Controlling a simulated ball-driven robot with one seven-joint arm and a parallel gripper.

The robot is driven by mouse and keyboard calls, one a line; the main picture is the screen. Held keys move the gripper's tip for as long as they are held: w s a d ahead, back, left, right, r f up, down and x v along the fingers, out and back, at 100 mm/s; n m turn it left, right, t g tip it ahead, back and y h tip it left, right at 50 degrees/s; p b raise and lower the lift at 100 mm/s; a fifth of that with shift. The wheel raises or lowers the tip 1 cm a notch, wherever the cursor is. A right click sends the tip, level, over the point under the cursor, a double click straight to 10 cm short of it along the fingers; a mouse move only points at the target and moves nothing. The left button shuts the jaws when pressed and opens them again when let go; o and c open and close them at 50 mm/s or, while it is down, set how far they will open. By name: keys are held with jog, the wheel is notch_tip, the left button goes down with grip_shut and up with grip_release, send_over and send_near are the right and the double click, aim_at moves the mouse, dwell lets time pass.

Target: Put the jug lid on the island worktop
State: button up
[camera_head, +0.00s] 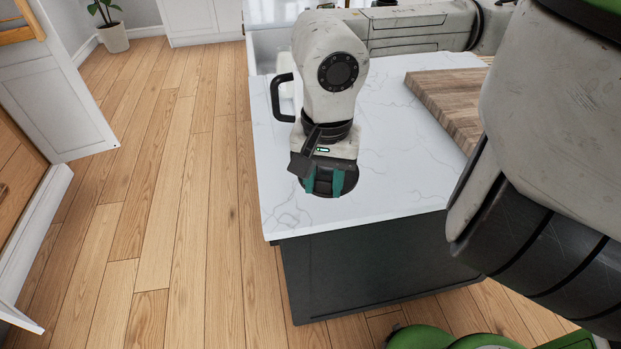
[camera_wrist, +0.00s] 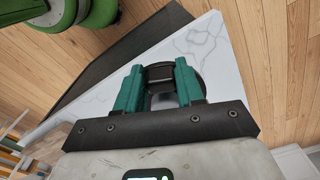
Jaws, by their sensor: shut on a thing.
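My gripper (camera_head: 324,178) points down over the near left part of the island worktop (camera_head: 400,170), which is white with grey veins. Its teal fingers are shut on the black round jug lid (camera_head: 324,191). The lid is at or just above the marble; I cannot tell if it touches. In the wrist view the dark lid (camera_wrist: 158,73) sits between the fingers of my gripper (camera_wrist: 158,84), with the worktop (camera_wrist: 200,42) behind it. The jug (camera_head: 282,98) stands farther back on the worktop, mostly hidden by my arm; its black handle shows.
A wooden board (camera_head: 450,97) lies on the worktop's right side. The worktop's front edge and left edge are close to the lid. Wooden floor (camera_head: 180,180) lies open to the left. A white door (camera_head: 55,85) and a potted plant (camera_head: 112,35) are farther off.

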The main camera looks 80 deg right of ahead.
aim_at(317, 170)
jog(key=d, duration=0.1)
jog(key=w+d+f, duration=0.1)
jog(key=d+p, duration=0.1)
jog(key=shift+w+d+f, duration=0.2)
jog(key=shift+w+d, duration=0.1)
jog(key=shift+w, duration=0.1)
jog(key=d+f, duration=0.1)
jog(key=w+d+f+p, duration=0.1)
jog(key=f, duration=0.1)
jog(key=w+d+f, duration=0.1)
jog(key=d+f, duration=0.1)
jog(key=shift+d+f+p, duration=0.1)
jog(key=shift+p, duration=0.2)
jog(key=shift+w+d+f, duration=0.15)
jog(key=shift+d+f, duration=0.15)
jog(key=shift+f, duration=0.15)
jog(key=shift+d+f+p, duration=0.2)
jog(key=shift+f+p, duration=0.2)
jog(key=shift+f, duration=1.4)
jog(key=o, duration=1)
jog(key=shift+o, duration=0.2)
